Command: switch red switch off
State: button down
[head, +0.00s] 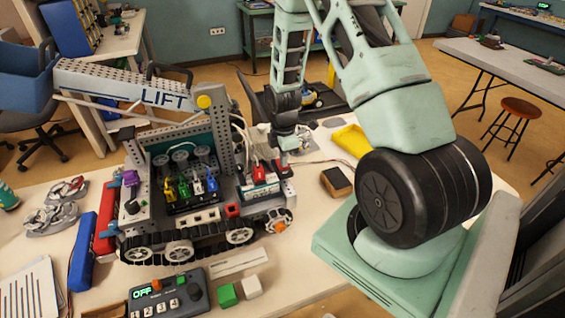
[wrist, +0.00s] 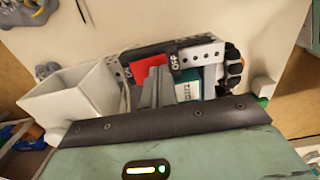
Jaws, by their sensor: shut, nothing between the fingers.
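The red switch (head: 259,172) is a red rocker on a dark and white mount at the right end of the tracked robot model (head: 190,215). In the wrist view the red rocker (wrist: 148,68) shows beside dark labels, one of which seems to read OFF. My gripper (wrist: 157,90) is shut and empty, with its fingers over the lower right part of the red rocker. I cannot tell whether they touch it. In the head view my gripper (head: 285,158) is just right of and behind the switch, and its fingertips are hard to make out. The rocker's tilt is unclear.
The model's grey upright (head: 222,120) and LIFT boom (head: 130,85) stand left of my gripper. A yellow tray (head: 351,141) and a dark-topped block (head: 336,181) lie to the right. A control box (head: 170,296) and green cube (head: 227,294) are at the table's front.

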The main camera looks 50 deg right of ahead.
notch_tip(320, 180, up, 7)
jog(key=p, duration=0.5)
jog(key=shift+f, duration=0.1)
dwell(0.6)
jog(key=s+a+r+m+b, duration=0.1)
jog(key=a+r+b, duration=0.15)
jog(key=a, duration=0.55)
jog(key=s+a+r+m+y+b, duration=0.15)
jog(key=a+r, duration=0.25)
jog(key=a, duration=0.5)
jog(key=s+a+r+h+b, duration=0.1)
jog(key=a+r, duration=0.3)
jog(key=a, duration=0.4)
jog(key=s+a+r+m+b, duration=0.1)
jog(key=s+a+r, duration=0.1)
jog(key=s+a, duration=0.3)
jog(key=s+a+r+m+b, duration=0.1)
jog(key=s+a, duration=0.4)
jog(key=s, duration=0.8)
jog(key=shift+a+r+b, duration=0.25)
jog(key=shift+r+b, duration=0.1)
jog(key=shift+r, duration=0.05)
